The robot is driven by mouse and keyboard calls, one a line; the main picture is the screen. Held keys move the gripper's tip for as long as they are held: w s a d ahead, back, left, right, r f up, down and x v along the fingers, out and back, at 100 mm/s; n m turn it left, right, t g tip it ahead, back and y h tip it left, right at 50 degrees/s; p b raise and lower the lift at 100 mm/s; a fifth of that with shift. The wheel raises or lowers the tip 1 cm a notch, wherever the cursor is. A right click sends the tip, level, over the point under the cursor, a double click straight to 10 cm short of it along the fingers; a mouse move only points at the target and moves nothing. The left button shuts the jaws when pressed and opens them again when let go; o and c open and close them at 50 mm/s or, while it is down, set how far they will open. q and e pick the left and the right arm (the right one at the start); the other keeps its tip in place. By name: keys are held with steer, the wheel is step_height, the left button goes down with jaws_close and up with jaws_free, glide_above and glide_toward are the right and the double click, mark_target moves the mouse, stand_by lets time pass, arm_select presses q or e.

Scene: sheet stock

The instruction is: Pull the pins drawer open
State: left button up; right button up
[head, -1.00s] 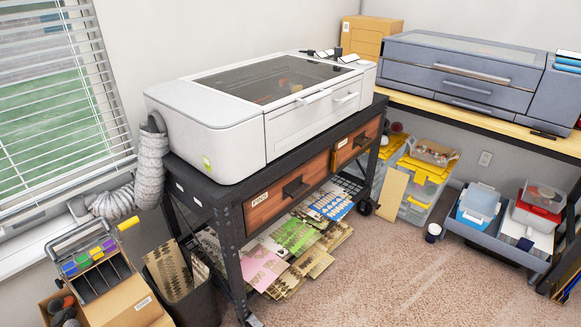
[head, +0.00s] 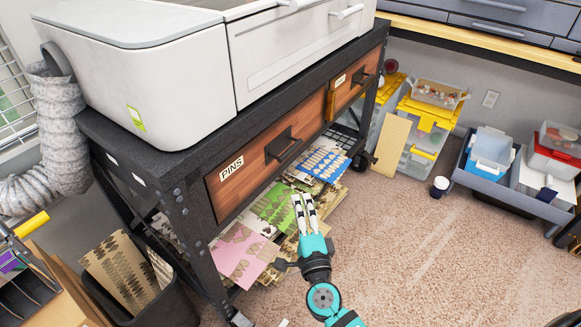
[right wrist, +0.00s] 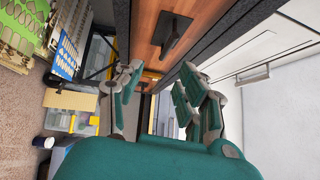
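The pins drawer (head: 266,158) is a brown wooden front labelled PINS under the black bench top. It sits flush in the frame, closed. Its dark handle (head: 283,145) sticks out at the middle; the handle also shows in the right wrist view (right wrist: 172,36). My right gripper (head: 302,196) is in front of and below the drawer, apart from the handle. In the right wrist view its fingers (right wrist: 155,85) are spread with nothing between them. My left gripper is not in the head view.
A second wooden drawer (head: 350,88) is to the right of the pins drawer. A white machine (head: 140,75) stands on the bench top. Patterned sheets (head: 240,257) lie on the shelf below. A black bin (head: 165,305) is at lower left. Carpet (head: 420,245) at right is clear.

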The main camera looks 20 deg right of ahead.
steer(key=m, duration=0.1)
glide_toward(290, 148)
steer(key=w, duration=0.2)
steer(key=shift+h, duration=0.4)
steer(key=w, duration=0.4)
steer(key=w+d+b, duration=0.1)
steer(key=w, duration=0.2)
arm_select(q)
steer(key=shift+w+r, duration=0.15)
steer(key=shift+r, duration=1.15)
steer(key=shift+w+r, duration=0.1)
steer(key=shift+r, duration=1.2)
arm_select(e)
steer(key=shift+w+d+r, duration=0.1)
steer(key=shift+w, duration=0.45)
jaws_close()
